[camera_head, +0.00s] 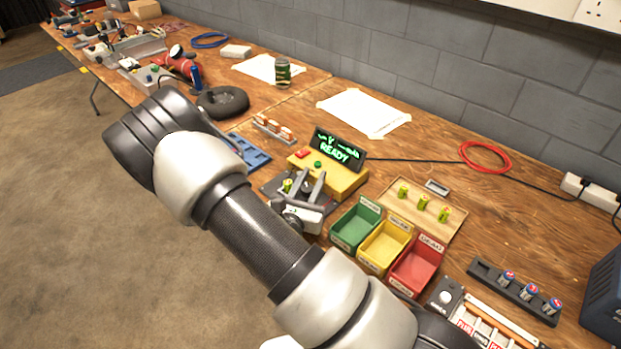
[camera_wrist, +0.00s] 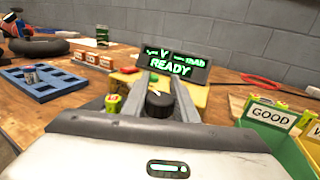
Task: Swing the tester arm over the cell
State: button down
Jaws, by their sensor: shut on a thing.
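The tester is a yellow box (camera_head: 345,182) with a dark display (camera_head: 338,152) that reads READY in green; the display also shows in the wrist view (camera_wrist: 172,66). My gripper (camera_head: 313,184) is in front of the box, low over the dark plate. In the wrist view, my gripper's fingers (camera_wrist: 160,95) stand on both sides of a black knob (camera_wrist: 158,104) with a white mark, shut on it. The rest of the tester arm is mostly hidden by my gripper. A yellow-green cell (camera_wrist: 113,105) stands just left of the left finger, apart from the knob.
Green (camera_head: 341,237), yellow (camera_head: 367,257) and red (camera_head: 401,281) bins stand close at the right. Three cells stand on a wooden board (camera_head: 457,227) behind them. A blue tray (camera_wrist: 48,88) and a rack of orange-white items (camera_wrist: 92,58) lie left.

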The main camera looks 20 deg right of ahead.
jog(key=shift+a+f+y, duration=0.1)
jog(key=shift+y, duration=0.2)
dwell(0.4)
jog(key=c, duration=1.4)
grip_release()
jog(key=p+v, duration=0.1)
jog(key=v, duration=1.6)
jog(key=shift+s+p, duration=0.25)
jog(key=shift+p, duration=0.1)
jog(key=shift+f, duration=0.1)
